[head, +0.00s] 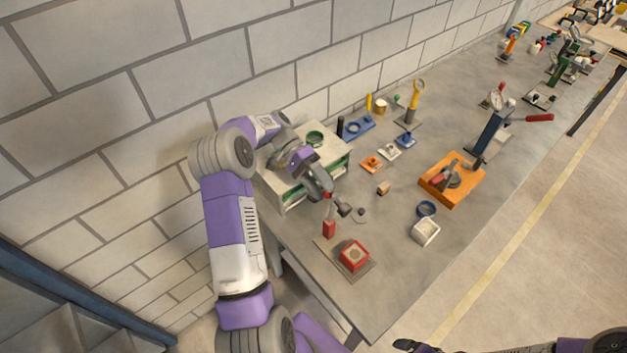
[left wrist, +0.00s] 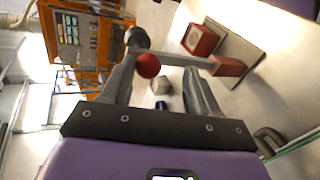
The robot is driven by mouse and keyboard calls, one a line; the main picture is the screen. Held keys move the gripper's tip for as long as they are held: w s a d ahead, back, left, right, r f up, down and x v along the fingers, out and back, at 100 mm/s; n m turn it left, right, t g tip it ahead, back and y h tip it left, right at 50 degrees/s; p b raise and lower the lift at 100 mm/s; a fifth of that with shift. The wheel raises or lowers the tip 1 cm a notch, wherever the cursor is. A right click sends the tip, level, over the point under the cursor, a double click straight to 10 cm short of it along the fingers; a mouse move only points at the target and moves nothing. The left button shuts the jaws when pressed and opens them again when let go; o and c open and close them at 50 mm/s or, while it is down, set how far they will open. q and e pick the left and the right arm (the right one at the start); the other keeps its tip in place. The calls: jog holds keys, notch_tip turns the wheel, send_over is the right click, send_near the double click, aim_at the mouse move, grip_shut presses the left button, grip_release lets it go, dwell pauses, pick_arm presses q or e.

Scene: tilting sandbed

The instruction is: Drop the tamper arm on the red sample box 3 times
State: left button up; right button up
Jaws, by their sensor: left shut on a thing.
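The red sample box (head: 354,255) sits on a flat plate near the table's front corner. It also shows in the left wrist view (left wrist: 202,40). A red post (head: 329,229) stands beside it, carrying the tamper arm. The tamper arm's red knob (head: 327,195) is at my left gripper (head: 330,197). In the left wrist view the red knob (left wrist: 148,65) is between the fingers of my left gripper (left wrist: 162,70), shut on it. A dark rounded head (head: 344,210) is next to the gripper, apart from the box. At the bottom edge, my right gripper (head: 408,344) is only partly visible.
A pale shelf unit (head: 283,192) stands under my left forearm by the wall. The table's front edge is near the box.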

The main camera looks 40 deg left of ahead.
pick_arm(q)
jog(key=w+a+f, duration=0.1)
jog(key=a, duration=0.7)
jog(key=shift+w, duration=0.2)
jog(key=shift+a+f, duration=0.1)
jog(key=shift+f, duration=0.05)
dwell(0.3)
notch_tip(320, 180, up, 10)
jog(key=p, duration=0.6)
jog(key=shift+p, duration=0.4)
dwell(0.4)
